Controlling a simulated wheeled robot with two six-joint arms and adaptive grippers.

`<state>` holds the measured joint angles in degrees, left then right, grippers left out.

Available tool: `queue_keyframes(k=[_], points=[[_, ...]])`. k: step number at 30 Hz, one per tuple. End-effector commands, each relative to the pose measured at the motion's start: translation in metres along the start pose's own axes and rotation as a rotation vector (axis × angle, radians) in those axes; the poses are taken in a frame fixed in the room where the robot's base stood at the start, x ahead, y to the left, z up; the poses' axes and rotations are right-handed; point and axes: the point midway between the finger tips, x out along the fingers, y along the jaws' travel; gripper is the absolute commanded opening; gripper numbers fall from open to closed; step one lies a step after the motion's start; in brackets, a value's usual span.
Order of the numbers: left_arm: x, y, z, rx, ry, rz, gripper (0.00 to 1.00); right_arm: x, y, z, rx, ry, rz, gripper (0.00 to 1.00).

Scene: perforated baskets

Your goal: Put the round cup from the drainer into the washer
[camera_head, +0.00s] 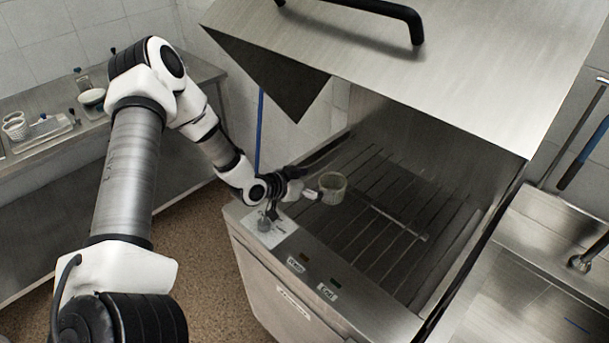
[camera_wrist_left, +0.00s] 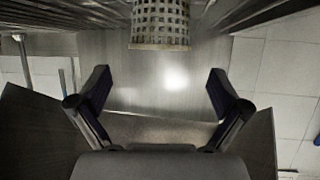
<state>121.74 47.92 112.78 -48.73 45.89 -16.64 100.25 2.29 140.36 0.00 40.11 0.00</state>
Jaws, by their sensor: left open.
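The round cup (camera_head: 332,188), a pale perforated basket, is at the left front of the washer (camera_head: 385,230), over its slatted rack, and appears to stand on it. My left gripper (camera_head: 303,189) is just left of the cup, low over the washer's front left corner. In the left wrist view its two fingers (camera_wrist_left: 158,85) are spread wide with nothing between them. The perforated cup (camera_wrist_left: 160,22) shows there beyond the fingertips, at the top centre, apart from them. The cup's far side is hidden. My right gripper is not in view.
The washer's steel hood (camera_head: 440,60) is raised above the rack, with a black handle (camera_head: 375,12). The rack right of the cup is clear. On the left counter, small white baskets (camera_head: 15,126) stand by a tray (camera_head: 42,133). A steel sink counter (camera_head: 535,270) is at right.

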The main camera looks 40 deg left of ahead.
Motion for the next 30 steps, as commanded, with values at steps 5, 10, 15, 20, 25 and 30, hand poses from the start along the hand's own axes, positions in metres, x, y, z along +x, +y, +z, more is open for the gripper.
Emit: queue_keyframes(k=[5, 10, 15, 20, 25, 30], points=[[-0.039, -0.002, -0.005, -0.007, 0.002, -0.005, 1.00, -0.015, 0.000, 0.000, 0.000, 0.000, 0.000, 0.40], [-0.053, -0.001, -0.002, -0.002, 0.001, -0.001, 1.00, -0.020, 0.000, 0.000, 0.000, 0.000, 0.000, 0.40], [-0.054, 0.000, 0.000, 0.002, 0.000, 0.000, 1.00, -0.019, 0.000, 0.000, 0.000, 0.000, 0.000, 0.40], [-0.054, 0.000, 0.000, 0.002, 0.000, 0.000, 1.00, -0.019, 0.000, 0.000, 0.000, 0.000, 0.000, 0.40], [-0.054, 0.000, 0.000, 0.002, 0.000, 0.000, 1.00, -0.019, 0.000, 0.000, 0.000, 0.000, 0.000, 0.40], [-0.054, 0.000, 0.000, 0.001, 0.000, 0.000, 1.00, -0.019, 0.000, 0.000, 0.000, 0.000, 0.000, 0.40]])
